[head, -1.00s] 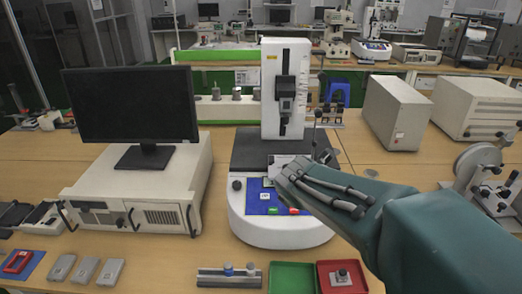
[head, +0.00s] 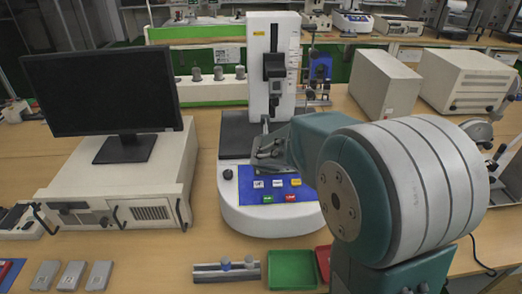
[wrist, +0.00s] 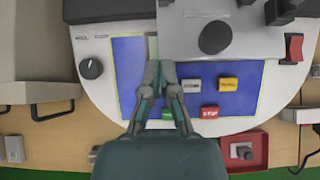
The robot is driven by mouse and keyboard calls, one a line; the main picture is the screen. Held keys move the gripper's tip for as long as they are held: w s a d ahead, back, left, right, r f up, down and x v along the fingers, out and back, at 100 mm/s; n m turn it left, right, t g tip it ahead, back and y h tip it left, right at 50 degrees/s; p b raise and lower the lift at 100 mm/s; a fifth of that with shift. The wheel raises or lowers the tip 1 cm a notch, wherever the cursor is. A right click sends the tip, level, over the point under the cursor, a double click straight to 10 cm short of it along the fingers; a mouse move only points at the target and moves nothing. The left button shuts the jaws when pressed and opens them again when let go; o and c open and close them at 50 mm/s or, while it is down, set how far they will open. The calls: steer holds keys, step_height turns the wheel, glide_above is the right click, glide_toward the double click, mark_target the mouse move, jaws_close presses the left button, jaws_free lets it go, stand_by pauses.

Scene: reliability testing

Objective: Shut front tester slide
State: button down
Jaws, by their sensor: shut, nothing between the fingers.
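The tester (head: 270,215) is a white machine with a rounded base, a blue button panel and an upright white column (head: 258,60). A dark carriage (head: 274,68) sits on the column. In the wrist view, a pale grey plate with a dark round knob (wrist: 215,38) overhangs the blue panel (wrist: 128,75); I cannot tell whether this is the slide. My gripper (wrist: 160,66) is shut and empty, its tips at the plate's lower left edge. I cannot tell whether they touch it. In the head view my gripper (head: 268,150) is partly hidden by my arm.
A monitor (head: 105,90) on a white box unit (head: 120,195) stands left of the tester. A green tray (head: 292,270) and red tray (head: 323,262) lie in front. A pale box (head: 385,85) stands behind right. A rail with posts (head: 226,270) lies front left.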

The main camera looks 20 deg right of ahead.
steer(key=shift+x, duration=1.9)
steer(key=shift+w+d, duration=0.15)
steer(key=shift+w, duration=0.15)
steer(key=shift+w+d, duration=0.15)
steer(key=shift+w, duration=0.7)
steer(key=shift+w+d, duration=0.1)
steer(key=shift+w, duration=0.75)
